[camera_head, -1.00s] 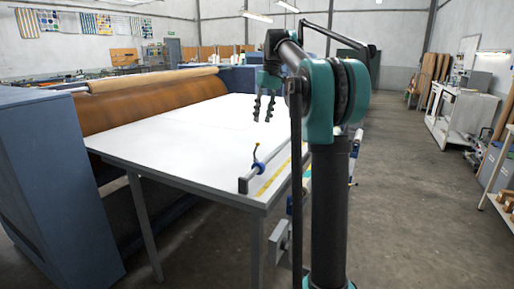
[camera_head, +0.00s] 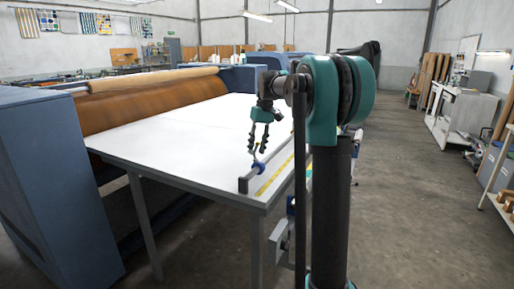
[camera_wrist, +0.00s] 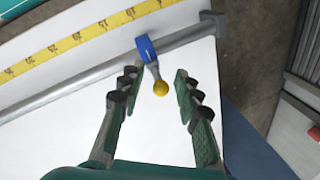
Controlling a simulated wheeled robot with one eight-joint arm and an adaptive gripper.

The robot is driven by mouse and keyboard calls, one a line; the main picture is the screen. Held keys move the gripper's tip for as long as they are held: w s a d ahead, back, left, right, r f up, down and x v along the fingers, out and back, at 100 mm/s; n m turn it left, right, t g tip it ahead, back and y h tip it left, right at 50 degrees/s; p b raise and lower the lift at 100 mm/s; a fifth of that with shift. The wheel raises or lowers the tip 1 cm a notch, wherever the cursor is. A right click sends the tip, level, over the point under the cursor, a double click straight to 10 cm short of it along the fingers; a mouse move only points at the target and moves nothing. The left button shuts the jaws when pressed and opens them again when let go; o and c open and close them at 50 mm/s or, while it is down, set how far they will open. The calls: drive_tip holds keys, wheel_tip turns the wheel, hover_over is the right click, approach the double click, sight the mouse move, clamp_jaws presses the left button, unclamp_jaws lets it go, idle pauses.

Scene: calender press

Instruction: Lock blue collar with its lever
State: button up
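The blue collar (camera_wrist: 146,48) sits around a grey rail along the table edge. Its lever, a short arm with a yellow knob (camera_wrist: 160,88), sticks out from the collar toward my gripper in the wrist view. My gripper (camera_wrist: 158,72) is open, with one finger on each side of the lever and the knob between them; no contact shows. In the head view the gripper (camera_head: 257,152) points down just above the blue collar (camera_head: 258,167), and its fingers hide most of the lever.
The grey rail (camera_wrist: 90,82) ends in a dark end block (camera_wrist: 212,22). A yellow measuring tape (camera_wrist: 75,40) runs beside the rail. The white table top (camera_head: 180,135) is otherwise clear near the gripper. A roller press (camera_head: 150,95) stands behind the table.

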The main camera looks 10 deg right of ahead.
clamp_jaws()
idle(0.5)
drive_tip(key=shift+s+d+f+t+y, duration=0.1)
drive_tip(key=shift+s+d+t+y, duration=0.25)
drive_tip(key=shift+y, duration=0.3)
drive_tip(key=shift+s+d+f+t+y, duration=0.1)
drive_tip(key=shift+s+d+t+y, duration=0.05)
drive_tip(key=shift+d+t+y, duration=0.4)
drive_tip(key=shift+s+d+f+n+t+y, duration=0.35)
drive_tip(key=shift+f+t+y, duration=0.4)
drive_tip(key=shift+y, duration=0.6)
drive_tip(key=shift+s+d+f+n+t+y, duration=0.1)
drive_tip(key=shift+s+d+f+t+y, duration=0.3)
drive_tip(key=shift+t+y, duration=0.7)
drive_tip(key=shift+s+d+f+n+t+y, duration=0.25)
drive_tip(key=shift+d+f+t+y, duration=0.3)
drive_tip(key=shift+y, duration=1)
drive_tip(key=shift+a+f, duration=0.1)
drive_tip(key=shift+f, duration=0.05)
